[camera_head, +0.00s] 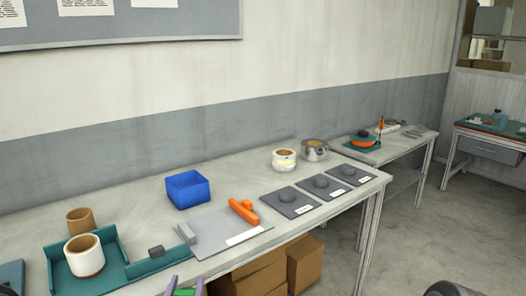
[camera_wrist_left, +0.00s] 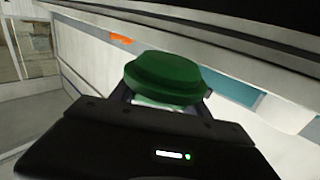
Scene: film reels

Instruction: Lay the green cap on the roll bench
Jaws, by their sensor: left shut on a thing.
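My left gripper (camera_wrist_left: 165,100) is shut on the green cap (camera_wrist_left: 168,78), a round, stepped cap that fills the space between the fingers in the left wrist view. In the head view, only a small green and purple part of the left gripper (camera_head: 186,291) shows at the bottom edge, in front of the long bench; the cap cannot be made out clearly there. The long pale bench (camera_head: 135,213) runs along the wall. A second bench (camera_head: 398,149) stands beyond its right end. I cannot tell which is the roll bench. My right gripper is not in view.
On the long bench are a teal tray (camera_head: 115,262), a blue bin (camera_head: 188,189), a grey board (camera_head: 215,222) with an orange piece, dark pads (camera_head: 291,202) and rolls (camera_head: 284,159). An orange roll (camera_head: 363,140) sits on the second bench. Cardboard boxes (camera_head: 305,263) stand below.

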